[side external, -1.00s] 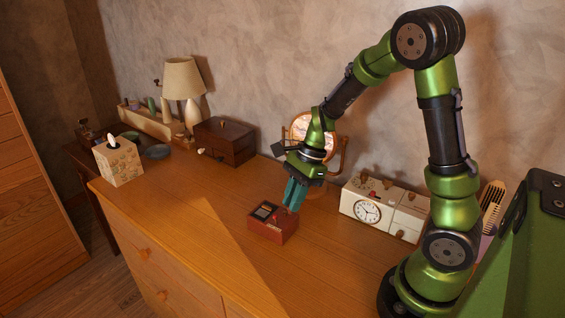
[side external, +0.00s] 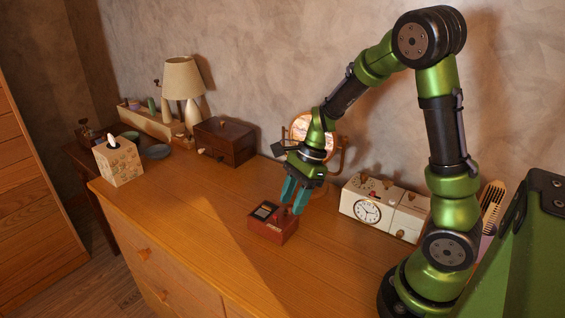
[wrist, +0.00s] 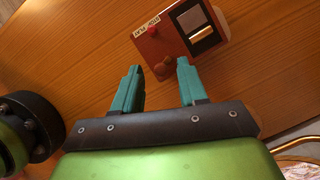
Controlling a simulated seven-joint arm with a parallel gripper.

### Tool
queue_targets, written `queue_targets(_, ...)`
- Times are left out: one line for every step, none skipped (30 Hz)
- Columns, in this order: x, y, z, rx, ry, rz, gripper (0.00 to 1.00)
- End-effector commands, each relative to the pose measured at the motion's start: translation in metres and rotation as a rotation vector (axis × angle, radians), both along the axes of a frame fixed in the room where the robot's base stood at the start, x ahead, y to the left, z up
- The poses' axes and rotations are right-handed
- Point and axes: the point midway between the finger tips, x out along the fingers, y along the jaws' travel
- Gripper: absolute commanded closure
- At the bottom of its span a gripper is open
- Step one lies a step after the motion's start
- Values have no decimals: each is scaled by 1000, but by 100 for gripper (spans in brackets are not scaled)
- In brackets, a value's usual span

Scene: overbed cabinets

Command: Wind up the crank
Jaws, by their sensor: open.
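A small red-brown box (side external: 272,229) with a dark window on its top stands on the wooden dresser top (side external: 215,225). In the wrist view the box (wrist: 178,45) shows a white label, a red knob (wrist: 154,31) and a rounded reddish-brown part (wrist: 163,68) on its near side. I cannot tell which of these is the crank. My gripper (side external: 290,211) has teal fingers and is just above the box's right end. In the wrist view my gripper (wrist: 158,67) is open, with the rounded part showing between its fingertips and nothing held.
A white clock box (side external: 368,212) stands to the right and a round mirror (side external: 327,142) behind my gripper. A dark wooden chest (side external: 226,143), a lamp (side external: 183,80) and a tissue box (side external: 119,163) are further left. The dresser top left of the red-brown box is clear.

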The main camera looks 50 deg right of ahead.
Motion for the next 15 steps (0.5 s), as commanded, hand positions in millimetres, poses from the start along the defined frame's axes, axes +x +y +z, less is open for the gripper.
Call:
queue_targets(0, -1, 2, 0, -1, 0, 58)
queue_targets(0, -1, 4, 0, -2, -1, 58)
queue_targets(0, -3, 7, 0, -3, -1, 58)
queue_targets(0, -4, 11, 0, -5, -1, 58)
queue_targets(-1, -6, 15, 0, -7, 0, 58)
queue_targets(-1, -8, 21, 0, -7, 0, 58)
queue_targets(-2, -10, 26, -1, -7, -1, 58)
queue_targets(-3, -13, 32, -1, -8, -2, 58)
queue_targets(-4, -16, 41, 0, -9, -3, 58)
queue_targets(-5, -19, 48, -1, -8, -3, 58)
queue_targets(-7, -22, 55, -2, -9, -3, 58)
queue_targets(-8, -25, 64, -2, -8, -2, 58)
queue_targets(-9, -28, 72, -2, -9, -2, 58)
queue_targets(-10, -31, 78, -2, -9, -3, 58)
queue_targets(-11, -35, 87, -2, -9, -3, 58)
